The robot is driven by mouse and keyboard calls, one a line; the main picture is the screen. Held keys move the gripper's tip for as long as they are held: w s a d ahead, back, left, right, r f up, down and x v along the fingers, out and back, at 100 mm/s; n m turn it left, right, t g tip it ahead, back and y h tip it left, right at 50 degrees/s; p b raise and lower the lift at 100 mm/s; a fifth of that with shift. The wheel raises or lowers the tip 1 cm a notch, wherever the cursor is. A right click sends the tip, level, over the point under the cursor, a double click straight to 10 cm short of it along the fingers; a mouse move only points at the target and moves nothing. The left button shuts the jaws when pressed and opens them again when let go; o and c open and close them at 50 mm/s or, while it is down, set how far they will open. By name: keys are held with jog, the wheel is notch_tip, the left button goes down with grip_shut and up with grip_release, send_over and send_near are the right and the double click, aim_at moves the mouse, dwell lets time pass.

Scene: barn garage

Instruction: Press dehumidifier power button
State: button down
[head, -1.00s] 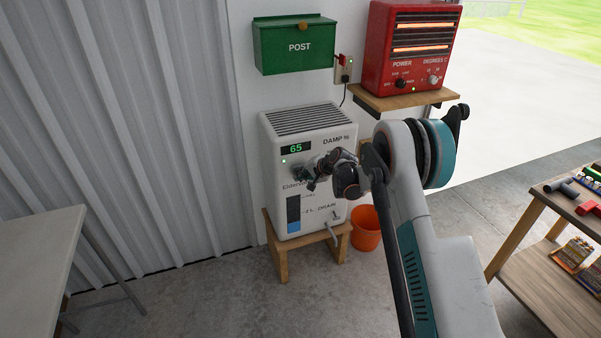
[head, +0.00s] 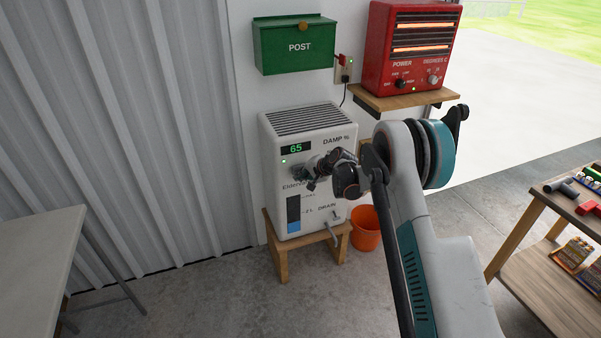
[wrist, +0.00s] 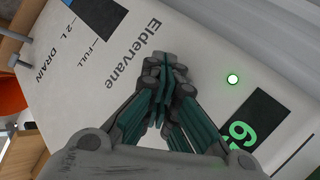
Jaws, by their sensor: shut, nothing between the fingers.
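The white dehumidifier (head: 335,210) stands on a small wooden stand. In the wrist view the light (wrist: 232,79) and display (wrist: 256,115) are to the right of my gripper. My gripper (head: 311,184) is shut and empty, right at the dehumidifier's front panel below the display. In the wrist view the fingertips (wrist: 165,62) are together beside the name "Eldervane". The power button is not visible; my gripper covers part of the panel. I cannot tell whether the fingertips touch it.
A red heater (head: 408,50) with glowing bars sits on a wooden shelf (head: 400,101) at upper right. A green post box (head: 297,45) hangs above the dehumidifier. An orange bucket (head: 366,228) stands beside it. A pale table (head: 35,255) is at left, a wooden workbench (head: 535,270) at right.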

jog(key=shift+s, duration=0.1)
jog(key=shift+s+d, duration=0.3)
jog(key=shift+s, duration=0.65)
jog(key=shift+s+d, duration=0.3)
jog(key=shift+s, duration=0.6)
jog(key=shift+s+d, duration=0.3)
jog(key=shift+s, duration=0.65)
jog(key=s+d+r+n+h, duration=0.2)
jog(key=s+d+r, duration=0.1)
jog(key=s+r, duration=0.85)
jog(key=s+d+r+n+h, duration=0.1)
jog(key=s+d+r+n, duration=0.15)
jog(key=s+r, duration=0.85)
jog(key=s+d+r+n+h, duration=0.1)
jog(key=s+d, duration=0.1)
jog(key=s, duration=0.6)
jog(key=s+d+r+h, duration=0.1)
jog(key=s+d+r, duration=0.1)
jog(key=s, duration=0.7)
jog(key=s+d+r+n+h, duration=0.1)
jog(key=s+d, duration=0.2)
jog(key=s, duration=0.6)
jog(key=shift+d+r+n, duration=0.25)
jog(key=shift+d+n, duration=0.1)
jog(key=shift+d, duration=0.05)
